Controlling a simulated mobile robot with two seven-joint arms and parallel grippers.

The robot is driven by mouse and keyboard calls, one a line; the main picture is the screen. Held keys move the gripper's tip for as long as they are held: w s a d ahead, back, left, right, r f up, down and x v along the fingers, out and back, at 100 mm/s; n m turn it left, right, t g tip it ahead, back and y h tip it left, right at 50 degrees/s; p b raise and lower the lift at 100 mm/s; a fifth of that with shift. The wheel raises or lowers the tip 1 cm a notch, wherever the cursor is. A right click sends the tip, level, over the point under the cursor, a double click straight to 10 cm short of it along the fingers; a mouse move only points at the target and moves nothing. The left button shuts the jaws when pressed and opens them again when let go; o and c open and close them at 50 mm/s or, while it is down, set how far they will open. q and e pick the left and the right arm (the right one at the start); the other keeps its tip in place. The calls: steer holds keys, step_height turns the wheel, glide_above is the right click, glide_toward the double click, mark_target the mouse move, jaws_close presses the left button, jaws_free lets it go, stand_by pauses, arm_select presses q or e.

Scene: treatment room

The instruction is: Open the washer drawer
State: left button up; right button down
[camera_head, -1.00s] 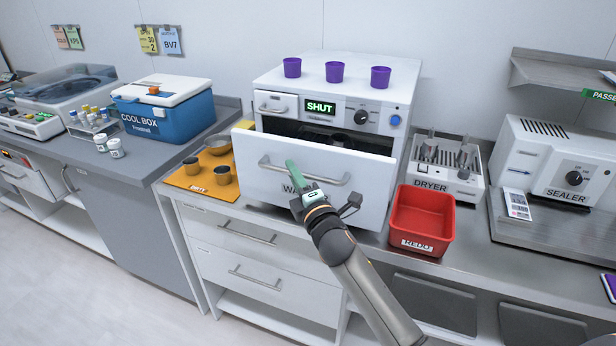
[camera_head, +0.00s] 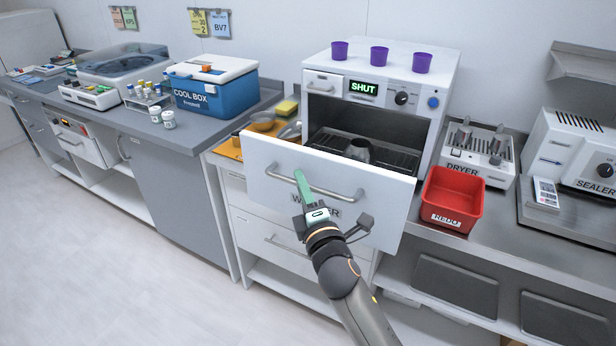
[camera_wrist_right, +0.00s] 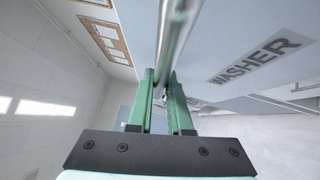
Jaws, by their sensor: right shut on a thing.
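The washer (camera_head: 431,75) is a white machine on the counter with a green "SHUT" display. Its drawer (camera_head: 266,181) is pulled well out, with its white front standing clear of the body. A dark rack and a grey metal vessel (camera_head: 358,150) show inside. My right gripper (camera_head: 304,183) is shut on the drawer's bar handle (camera_head: 343,194). In the right wrist view the green fingers (camera_wrist_right: 164,100) sit on either side of the metal bar (camera_wrist_right: 176,40), with the "WASHER" label to the right. My left gripper is not in view.
Several purple cups (camera_head: 379,56) stand on top of the washer. A red REDO bin (camera_head: 452,201) stands right of the drawer, with the dryer (camera_head: 478,152) behind it. An orange mat (camera_head: 229,150) lies left, partly hidden by the drawer front. Open floor (camera_head: 110,230) lies at left.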

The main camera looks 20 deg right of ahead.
steer(key=shift+s+a, duration=0.4)
steer(key=shift+a, duration=0.05)
steer(key=c, duration=0.8)
jaws_free()
steer(key=shift+c, duration=0.2)
